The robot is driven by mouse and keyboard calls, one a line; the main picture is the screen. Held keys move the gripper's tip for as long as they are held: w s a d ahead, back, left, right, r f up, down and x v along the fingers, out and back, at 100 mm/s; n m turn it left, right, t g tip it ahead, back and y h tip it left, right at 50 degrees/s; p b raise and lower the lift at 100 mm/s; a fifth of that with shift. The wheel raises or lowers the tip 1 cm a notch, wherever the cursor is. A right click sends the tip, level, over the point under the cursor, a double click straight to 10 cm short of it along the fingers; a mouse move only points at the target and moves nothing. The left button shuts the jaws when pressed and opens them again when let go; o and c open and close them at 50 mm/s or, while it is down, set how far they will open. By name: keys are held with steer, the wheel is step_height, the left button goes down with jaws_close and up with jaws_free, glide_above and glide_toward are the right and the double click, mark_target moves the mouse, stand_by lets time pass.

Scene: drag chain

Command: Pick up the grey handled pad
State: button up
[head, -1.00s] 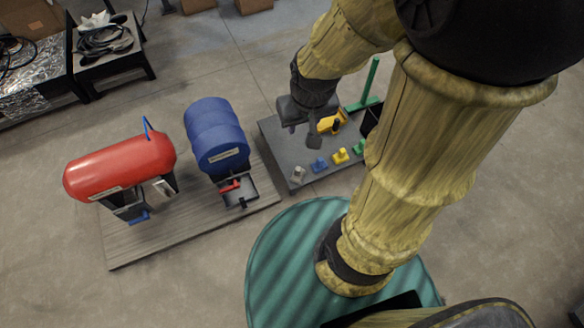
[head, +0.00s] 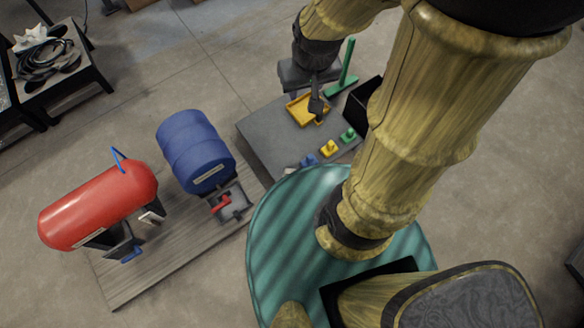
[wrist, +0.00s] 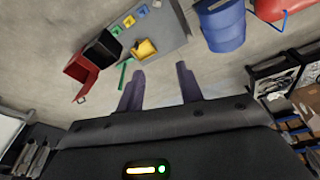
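The small grey handled pad (wrist: 156,3) shows at the top edge of the wrist view, at the end of a row on the grey table (wrist: 172,30). In the head view it is mostly hidden behind my teal base, so I cannot make it out clearly. Blue (head: 308,160), yellow (head: 328,148) and green (head: 348,135) handled pads stand in the same row. My gripper (wrist: 160,85) is open and empty, its two fingers apart. In the head view my gripper (head: 317,102) hangs over the yellow dustpan's side of the table, away from the pad row.
A yellow dustpan (head: 300,112), a green brush (head: 346,70) and a black bin (head: 362,100) are by the far side of the table. A blue drum (head: 195,150) and a red tank (head: 98,205) stand on a wooden platform (head: 150,275) at left.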

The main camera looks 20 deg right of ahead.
steer(key=shift+w, duration=0.2)
steer(key=o, duration=0.3)
steer(key=shift+o, duration=0.5)
steer(key=w+f+m+b, duration=0.1)
steer(key=w+f+b, duration=0.2)
steer(key=f+b, duration=0.4)
steer(key=w+f+m+b, duration=0.1)
steer(key=w+f+b, duration=0.2)
steer(key=f+b, duration=0.5)
steer(key=w+f+m+b, duration=0.1)
steer(key=w+f+b, duration=0.2)
steer(key=f+b, duration=0.5)
step_height(320, 180, down, 12)
steer(key=shift+a+f+g, duration=0.1)
steer(key=shift+a+g, duration=0.05)
steer(key=shift+g, duration=0.25)
steer(key=m+b, duration=0.2)
steer(key=b, duration=1.7)
glide_above(290, 172)
steer(key=s, duration=0.2)
step_height(290, 172, down, 35)
steer(key=shift+w+a+g+h, duration=0.25)
steer(key=shift+a+g+h, duration=0.05)
steer(key=shift+a, duration=0.1)
